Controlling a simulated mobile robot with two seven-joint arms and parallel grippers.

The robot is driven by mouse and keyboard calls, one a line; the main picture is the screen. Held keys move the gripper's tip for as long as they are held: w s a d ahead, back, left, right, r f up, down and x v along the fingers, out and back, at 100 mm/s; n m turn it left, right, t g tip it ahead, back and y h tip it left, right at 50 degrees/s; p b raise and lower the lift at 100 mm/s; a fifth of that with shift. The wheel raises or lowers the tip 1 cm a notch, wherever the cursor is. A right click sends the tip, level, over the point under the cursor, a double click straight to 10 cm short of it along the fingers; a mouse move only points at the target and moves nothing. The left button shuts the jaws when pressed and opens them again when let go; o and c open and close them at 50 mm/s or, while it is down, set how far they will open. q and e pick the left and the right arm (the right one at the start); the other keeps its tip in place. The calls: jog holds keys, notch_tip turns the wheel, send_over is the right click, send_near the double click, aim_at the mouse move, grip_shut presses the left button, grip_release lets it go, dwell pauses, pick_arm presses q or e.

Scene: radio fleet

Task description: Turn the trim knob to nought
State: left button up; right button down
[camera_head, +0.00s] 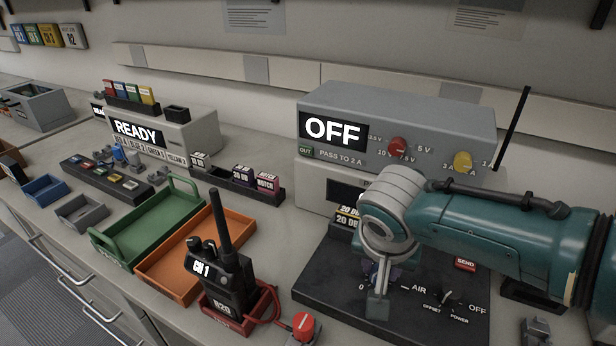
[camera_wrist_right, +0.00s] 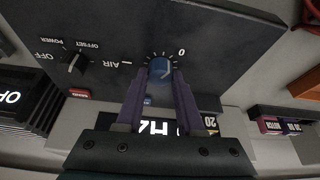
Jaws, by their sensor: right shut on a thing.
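The trim knob (camera_wrist_right: 160,67) is a blue round knob on the dark sloping panel (camera_head: 325,276). In the right wrist view a ring of pale tick marks surrounds it, with a "0" label beside it at upper right. My right gripper (camera_wrist_right: 159,80) is shut on the knob, one purple finger on each side. In the head view my right gripper (camera_head: 378,292) points down at the panel and hides most of the knob. The knob's pointer is too small to read surely. My left gripper is not in view.
A black OFFSET/POWER knob (camera_head: 447,297) and a red SEND button (camera_head: 465,264) sit on the same panel. A grey box with an OFF display (camera_head: 332,131) stands behind. A handheld radio (camera_head: 222,283) stands at left, near a red-topped knob (camera_head: 303,324).

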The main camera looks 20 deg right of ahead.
dwell(0.4)
jog(key=c, duration=0.5)
grip_release()
jog(key=p+v, duration=0.5)
jog(key=v, duration=0.4)
jog(key=shift+s+a+r, duration=0.1)
jog(key=shift+r, duration=0.3)
